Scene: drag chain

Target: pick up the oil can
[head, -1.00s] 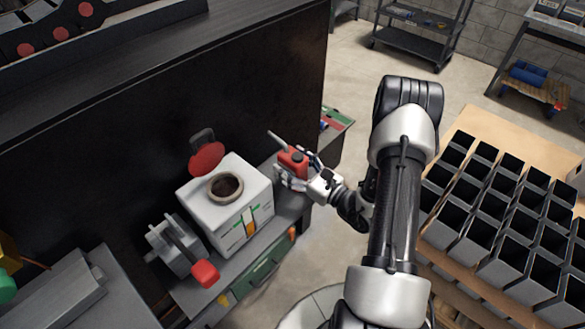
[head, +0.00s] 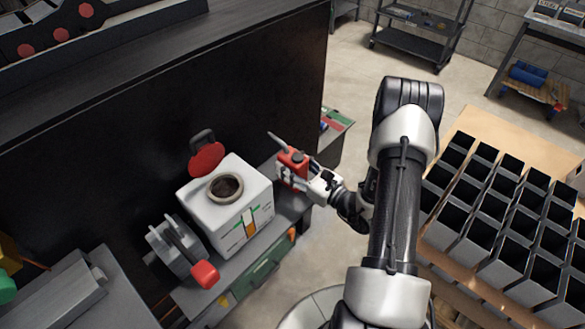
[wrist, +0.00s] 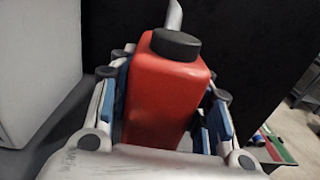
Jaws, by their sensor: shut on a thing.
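The oil can is a red, boxy can with a black cap and a grey spout; it shows in the head view (head: 294,166) and upright and close up in the wrist view (wrist: 165,95). My gripper (head: 303,177) is shut on the can, with a blue-padded finger at each side of its body in the wrist view (wrist: 168,115). The can is over the right end of the grey bench. Its base is hidden, so I cannot tell whether it touches the bench top.
A white box-shaped machine (head: 230,212) with a round opening stands left of the can. A dark panel (head: 200,110) rises behind. Grey bins (head: 505,200) fill a wooden surface at right.

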